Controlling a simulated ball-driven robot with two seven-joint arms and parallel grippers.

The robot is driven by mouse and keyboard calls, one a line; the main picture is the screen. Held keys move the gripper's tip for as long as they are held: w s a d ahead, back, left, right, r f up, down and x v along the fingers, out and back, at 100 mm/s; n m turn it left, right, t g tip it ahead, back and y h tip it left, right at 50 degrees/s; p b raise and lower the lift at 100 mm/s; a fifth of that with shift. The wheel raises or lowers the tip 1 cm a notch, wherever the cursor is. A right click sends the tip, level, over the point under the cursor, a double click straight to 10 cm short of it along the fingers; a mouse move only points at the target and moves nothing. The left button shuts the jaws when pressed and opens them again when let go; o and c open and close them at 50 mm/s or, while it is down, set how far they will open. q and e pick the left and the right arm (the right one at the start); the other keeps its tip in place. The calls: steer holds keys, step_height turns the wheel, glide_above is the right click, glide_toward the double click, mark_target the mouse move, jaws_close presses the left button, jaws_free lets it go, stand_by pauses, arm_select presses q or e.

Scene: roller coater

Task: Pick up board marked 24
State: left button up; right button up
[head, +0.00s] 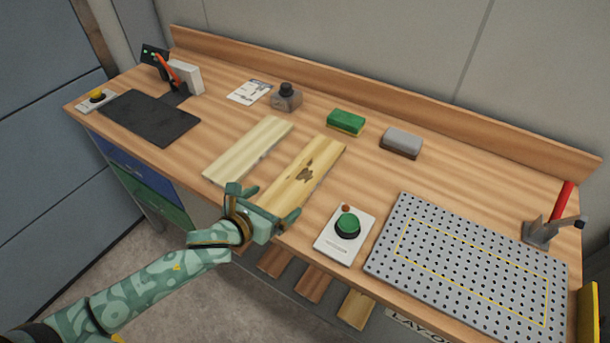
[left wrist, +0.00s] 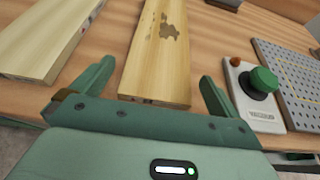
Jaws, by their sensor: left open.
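Two boards lie flat on the wooden bench. The left one is a pale plain board (head: 250,148), and it also shows in the left wrist view (left wrist: 45,38). The right one is a yellower board (head: 312,165) with a dark brown patch, and it also shows in the left wrist view (left wrist: 155,70). I cannot read the number 24 on either board. My left gripper (head: 263,203) is open at the near end of the patched board. In the left wrist view its fingers (left wrist: 157,76) stand on either side of that end, apart from it. My right gripper is not in view.
A panel with a green button (head: 348,223) stands right of the patched board, with a perforated metal plate (head: 470,265) beyond it. A green sponge (head: 346,122) and a grey block (head: 401,142) lie behind. A black mat (head: 150,117) is at the left. Board ends (head: 315,283) show below the bench.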

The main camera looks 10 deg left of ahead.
mark_target(288, 192)
arm_select(q)
steer(key=shift+w+d+f, duration=0.2)
steer(key=shift+w+f, duration=0.1)
steer(key=shift+w, duration=0.35)
steer(key=b+x, duration=0.1)
steer(key=x, duration=0.3)
steer(key=shift+w+d+b, duration=0.2)
steer(key=shift+w+b, duration=0.05)
steer(key=shift+b, duration=0.05)
steer(key=shift+r, duration=0.1)
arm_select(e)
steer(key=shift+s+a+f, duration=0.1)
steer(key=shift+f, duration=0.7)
arm_select(q)
steer(key=c, duration=0.9)
